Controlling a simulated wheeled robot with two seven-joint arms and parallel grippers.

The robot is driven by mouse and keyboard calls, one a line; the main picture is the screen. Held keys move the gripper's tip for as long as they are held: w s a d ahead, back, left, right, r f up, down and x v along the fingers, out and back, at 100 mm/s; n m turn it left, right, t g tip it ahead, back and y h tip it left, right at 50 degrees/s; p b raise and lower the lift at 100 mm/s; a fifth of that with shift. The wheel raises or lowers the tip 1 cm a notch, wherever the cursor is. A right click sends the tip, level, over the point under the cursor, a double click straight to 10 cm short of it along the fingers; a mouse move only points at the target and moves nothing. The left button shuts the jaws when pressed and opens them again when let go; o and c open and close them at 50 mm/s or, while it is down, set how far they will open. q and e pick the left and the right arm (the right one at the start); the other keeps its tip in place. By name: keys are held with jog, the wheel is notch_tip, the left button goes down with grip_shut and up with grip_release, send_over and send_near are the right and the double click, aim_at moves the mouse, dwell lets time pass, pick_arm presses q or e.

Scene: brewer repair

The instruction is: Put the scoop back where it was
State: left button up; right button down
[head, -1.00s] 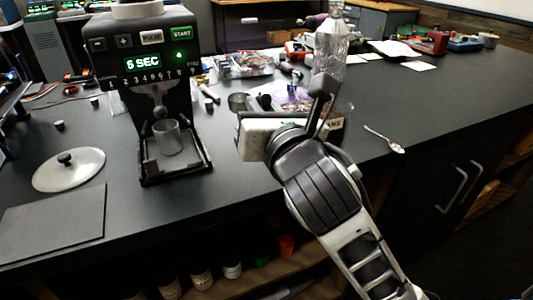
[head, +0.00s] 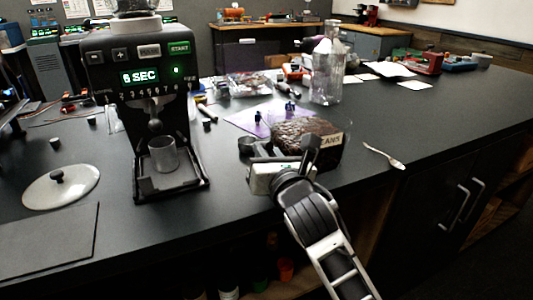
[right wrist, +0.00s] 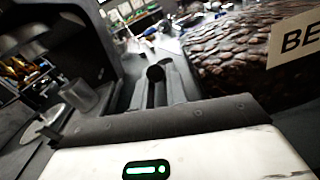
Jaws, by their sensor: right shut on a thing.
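The dark scoop (head: 246,147) is held in my right gripper (head: 258,156), low over the counter. Its round bowl shows between the fingers in the right wrist view (right wrist: 155,72); most of its handle is hidden by the jaws. The gripper is shut on it. A clear container of dark beans (head: 300,132), labelled as beans, stands just behind and to the right of the gripper. In the right wrist view the beans (right wrist: 240,50) fill the upper right, close to the fingers. I cannot tell whether the scoop touches the counter. My left gripper is not in view.
The coffee machine (head: 138,75) stands left, with a cup (head: 163,154) on its tray. A round lid (head: 62,186) and a grey mat (head: 45,238) lie further left. A clear bottle (head: 328,75) stands behind the beans.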

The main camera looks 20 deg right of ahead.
jog(key=c, duration=1.7)
grip_release()
jog(key=shift+f, duration=0.1)
jog(key=shift+s, duration=0.15)
jog(key=s, duration=1.1)
jog(key=shift+s+a, duration=0.3)
jog(key=shift+s, duration=0.05)
